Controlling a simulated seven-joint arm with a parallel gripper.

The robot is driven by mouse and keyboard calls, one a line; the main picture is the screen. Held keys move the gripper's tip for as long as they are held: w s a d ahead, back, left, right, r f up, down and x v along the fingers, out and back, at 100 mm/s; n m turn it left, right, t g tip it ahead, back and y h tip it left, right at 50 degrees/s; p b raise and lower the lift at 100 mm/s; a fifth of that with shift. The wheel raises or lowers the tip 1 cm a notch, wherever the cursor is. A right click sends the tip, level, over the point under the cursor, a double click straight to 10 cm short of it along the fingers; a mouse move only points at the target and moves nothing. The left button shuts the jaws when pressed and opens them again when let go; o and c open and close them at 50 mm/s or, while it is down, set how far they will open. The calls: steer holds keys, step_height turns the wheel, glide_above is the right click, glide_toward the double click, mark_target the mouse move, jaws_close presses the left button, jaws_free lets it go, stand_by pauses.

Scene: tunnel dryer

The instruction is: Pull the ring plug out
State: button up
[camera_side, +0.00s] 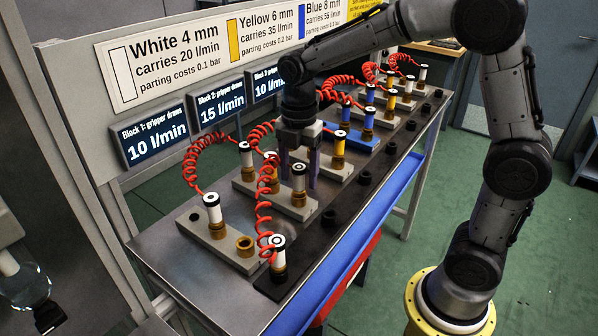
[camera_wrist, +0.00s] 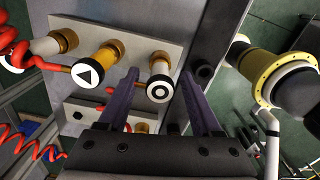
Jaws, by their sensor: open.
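The ring plug (camera_wrist: 160,91), a white plug with a black ring mark on its cap, stands in a brass socket at the end of a row on a light block. It also shows in the side view (camera_side: 299,173). My gripper (camera_wrist: 160,72) is open, its purple fingers on either side of the plug, with gaps visible in the wrist view. In the side view my gripper (camera_side: 299,184) points down at this block. A yellow plug with a triangle mark (camera_wrist: 86,75) and another white plug (camera_wrist: 44,47) stand in the same row.
The front block has an empty brass socket (camera_side: 245,246). A white plug with a ring-like mark (camera_side: 278,246) stands on the dark rail (camera_side: 313,233). Red coiled hoses (camera_side: 264,205) hang close by. A blue block (camera_side: 352,139) and more plugs stand behind.

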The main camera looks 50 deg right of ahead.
jaws_close()
stand_by(0.7)
